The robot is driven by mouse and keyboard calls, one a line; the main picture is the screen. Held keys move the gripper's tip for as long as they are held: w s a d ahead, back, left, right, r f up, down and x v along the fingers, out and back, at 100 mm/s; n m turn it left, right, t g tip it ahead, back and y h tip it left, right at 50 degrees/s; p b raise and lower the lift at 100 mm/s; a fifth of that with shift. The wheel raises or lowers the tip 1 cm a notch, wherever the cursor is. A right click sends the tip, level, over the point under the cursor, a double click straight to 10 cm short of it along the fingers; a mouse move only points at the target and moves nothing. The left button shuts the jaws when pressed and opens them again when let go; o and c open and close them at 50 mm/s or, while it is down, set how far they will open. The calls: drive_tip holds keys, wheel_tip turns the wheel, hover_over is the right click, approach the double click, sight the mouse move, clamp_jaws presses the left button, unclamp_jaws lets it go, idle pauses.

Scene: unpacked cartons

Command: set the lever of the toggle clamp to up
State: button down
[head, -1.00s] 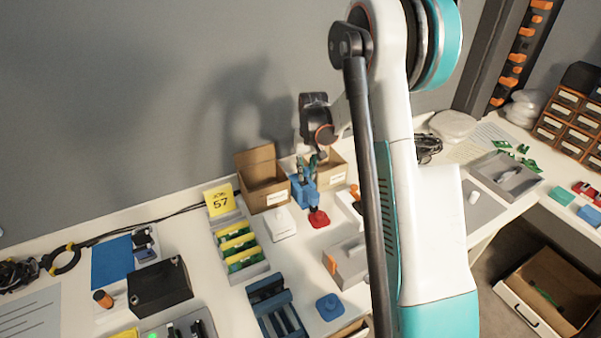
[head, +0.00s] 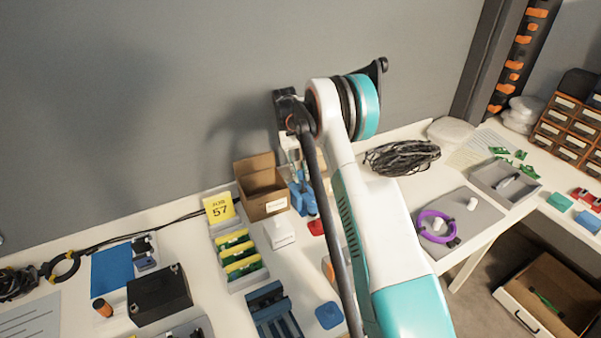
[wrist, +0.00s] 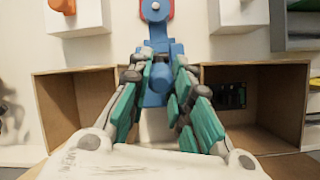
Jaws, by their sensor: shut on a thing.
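The toggle clamp (head: 303,201) is blue and stands near the open cartons at the back of the bench. A red part (head: 317,227) shows just in front of it, partly hidden by my arm. In the wrist view the clamp's blue part (wrist: 155,35) runs up the middle, with a red piece at the top edge. My gripper (wrist: 163,62) is shut on the clamp's blue lever, with its green-padded fingers on either side of a rounded blue end. In the head view my gripper (head: 297,175) is small and partly covered by my arm. The lever's exact angle is unclear.
An open carton (head: 262,205) stands left of the clamp; a second open carton (wrist: 265,100) shows at right in the wrist view. A white block (head: 280,233), a yellow "57" sign (head: 219,208) and a tray of green boards lie nearby. Black cable (head: 400,157) lies right.

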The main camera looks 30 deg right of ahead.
drive_tip(key=shift+w, duration=0.1)
idle(0.3)
drive_tip(key=c, duration=1.4)
unclamp_jaws()
drive_tip(key=shift+c, duration=0.2)
wheel_tip(320, 180, up, 10)
drive_tip(key=shift+f, duration=0.1)
